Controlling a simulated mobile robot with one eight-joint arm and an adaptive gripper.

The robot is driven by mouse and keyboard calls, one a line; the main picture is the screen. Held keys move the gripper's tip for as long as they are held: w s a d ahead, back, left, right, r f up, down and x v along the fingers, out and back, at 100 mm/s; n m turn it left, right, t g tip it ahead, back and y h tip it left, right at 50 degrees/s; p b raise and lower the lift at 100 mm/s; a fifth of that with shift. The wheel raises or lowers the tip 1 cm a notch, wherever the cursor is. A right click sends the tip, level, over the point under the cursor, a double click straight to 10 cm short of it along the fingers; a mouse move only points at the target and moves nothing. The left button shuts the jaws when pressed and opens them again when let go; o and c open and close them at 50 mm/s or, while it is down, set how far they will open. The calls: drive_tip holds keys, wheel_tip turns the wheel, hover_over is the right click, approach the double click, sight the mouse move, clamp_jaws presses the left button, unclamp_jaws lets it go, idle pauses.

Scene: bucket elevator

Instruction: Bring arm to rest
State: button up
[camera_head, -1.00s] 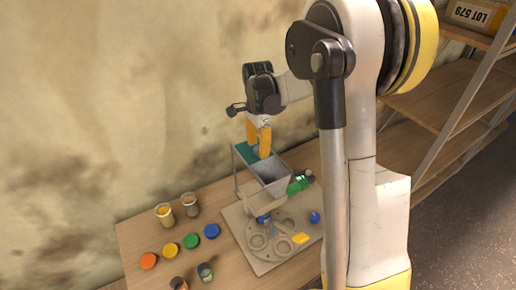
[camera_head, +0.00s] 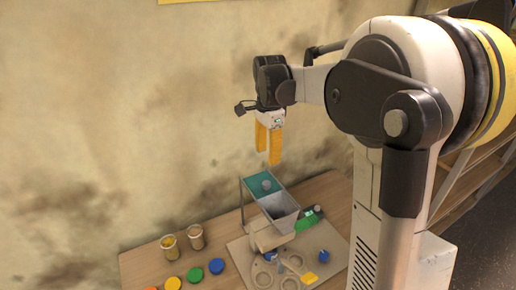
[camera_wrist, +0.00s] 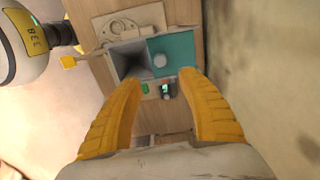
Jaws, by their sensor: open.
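My gripper (camera_head: 268,143) is open, with its two yellow fingers pointing down in the air above the bucket elevator. The fingers hold nothing. Under it in the head view stand a grey hopper (camera_head: 279,206) and a teal tray (camera_head: 260,184) with a small grey round piece (camera_head: 266,185) on it. In the wrist view my gripper (camera_wrist: 163,88) shows both fingers spread, with the teal tray (camera_wrist: 178,48) and the open hopper (camera_wrist: 131,61) beyond the fingertips.
The wooden table (camera_head: 146,264) carries jars (camera_head: 169,248) and coloured discs (camera_head: 195,274) at the left. A green device (camera_head: 308,218) stands right of the hopper. A beige board (camera_head: 335,243) holds small parts. A stained wall (camera_head: 90,120) rises behind; the air around the gripper is free.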

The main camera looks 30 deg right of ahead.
drive_tip(key=s+a+f+n+t+b, duration=0.3)
drive_tip(key=s+a+f+n+b, duration=0.2)
drive_tip(key=s+n, duration=0.3)
drive_tip(key=s+a+f+n+t+b, duration=0.4)
drive_tip(key=s+a+n, duration=0.4)
drive_tip(key=s, duration=0.4)
drive_tip(key=shift+s+f+n+b, duration=0.35)
drive_tip(key=shift+f+n+b, duration=0.45)
drive_tip(key=shift+b, duration=0.25)
